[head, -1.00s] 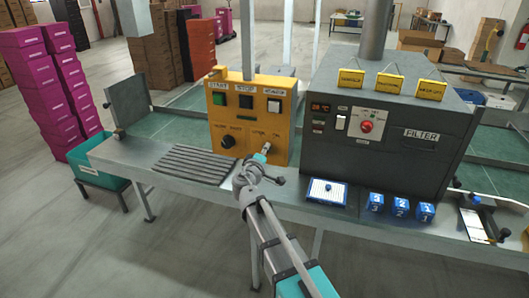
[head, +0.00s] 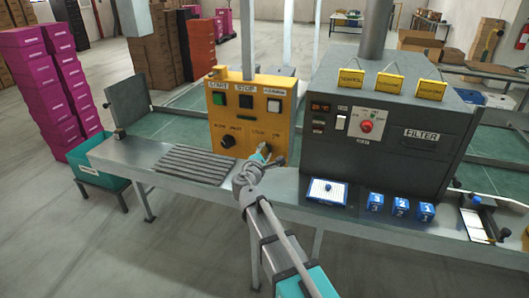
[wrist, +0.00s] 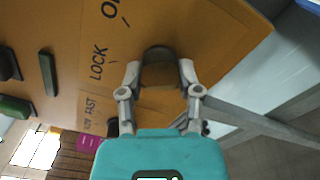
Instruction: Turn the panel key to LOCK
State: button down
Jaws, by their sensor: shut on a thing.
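The orange control panel (head: 284,126) stands on the line's steel bench, and its face fills much of the wrist view (wrist: 215,40). The panel key (wrist: 158,53) shows there as a dark rounded piece between the fingertips, beside the printed words LOCK and ON. My gripper (wrist: 159,72) is shut on the key, one finger on each side. In the head view my gripper (head: 262,152) is at the panel's lower right and hides the key. I cannot tell exactly which mark the key points to.
A dark knob (head: 228,142) sits left of my gripper on the panel, below green, black and white buttons. The grey filter machine (head: 410,160) stands close on the right. A ribbed grey mat (head: 195,164) and a blue-edged tray (head: 327,192) lie on the bench.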

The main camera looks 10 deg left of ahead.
jog(key=shift+n, duration=0.6)
jog(key=shift+c, duration=1.4)
grip_release()
jog(key=shift+s, duration=0.1)
jog(key=s, duration=1.1)
jog(key=shift+s+a, duration=0.35)
jog(key=shift+a, duration=0.1)
